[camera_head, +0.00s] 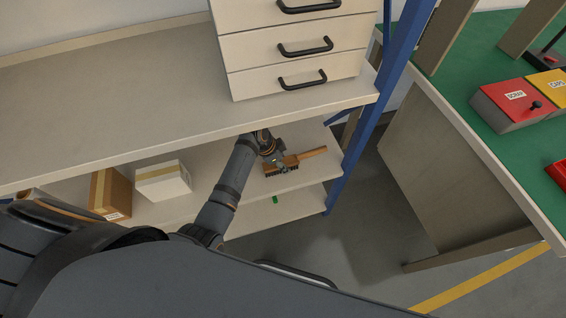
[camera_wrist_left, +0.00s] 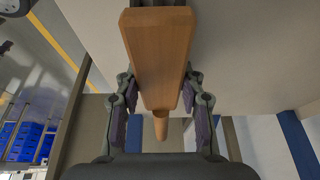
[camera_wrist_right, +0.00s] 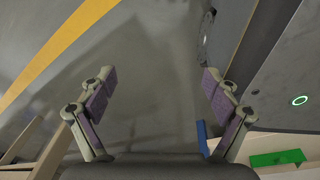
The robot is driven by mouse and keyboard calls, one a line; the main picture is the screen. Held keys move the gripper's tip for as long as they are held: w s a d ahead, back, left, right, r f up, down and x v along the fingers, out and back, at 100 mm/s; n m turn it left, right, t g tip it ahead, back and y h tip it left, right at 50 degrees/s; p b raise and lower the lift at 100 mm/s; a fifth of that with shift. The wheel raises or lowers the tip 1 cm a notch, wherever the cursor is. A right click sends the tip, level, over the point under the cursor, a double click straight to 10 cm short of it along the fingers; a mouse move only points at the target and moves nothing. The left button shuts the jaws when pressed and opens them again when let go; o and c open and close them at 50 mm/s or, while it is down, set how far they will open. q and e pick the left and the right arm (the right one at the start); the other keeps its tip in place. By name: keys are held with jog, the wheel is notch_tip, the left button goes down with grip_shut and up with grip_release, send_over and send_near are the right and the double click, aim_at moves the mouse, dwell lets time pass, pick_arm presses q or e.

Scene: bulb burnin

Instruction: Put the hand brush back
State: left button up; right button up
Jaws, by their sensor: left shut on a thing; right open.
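The hand brush (camera_head: 312,154) has a wooden back and handle with dark bristles. In the head view it is at the lower shelf level beneath the worktop, bristles downward and handle pointing right. My left gripper (camera_head: 277,160) is shut on its block. I cannot tell whether the bristles touch the shelf (camera_head: 322,170). My right gripper (camera_wrist_right: 160,80) is open and empty above grey floor in the right wrist view; it does not show in the head view.
A brown carton (camera_head: 110,194) and a white box (camera_head: 163,181) stand on the shelf left of my arm. A drawer unit (camera_head: 295,50) stands on the worktop above. A blue post (camera_head: 370,120) bounds the shelf at right. A green item (camera_head: 275,199) lies lower down.

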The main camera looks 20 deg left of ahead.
pick_arm(q)
jog(key=o, duration=1.1)
jog(key=shift+f, duration=0.1)
jog(key=shift+r, duration=0.35)
jog(key=v, duration=0.1)
jog(key=p+v, duration=0.1)
jog(key=v, duration=0.1)
jog(key=a+v, duration=0.1)
jog(key=v, duration=0.1)
jog(key=shift+s+f+p, duration=0.15)
jog(key=shift+s+p, duration=0.15)
jog(key=s+a, duration=0.2)
jog(key=a, duration=0.1)
jog(key=s+a, duration=0.2)
jog(key=a, duration=0.1)
jog(key=s+a, duration=0.2)
jog(key=a, duration=0.1)
pick_arm(e)
jog(key=s, duration=0.1)
jog(key=s+r, duration=0.1)
jog(key=shift+s, duration=0.4)
pick_arm(q)
jog(key=shift+s+f, duration=0.1)
jog(key=shift+f, duration=0.05)
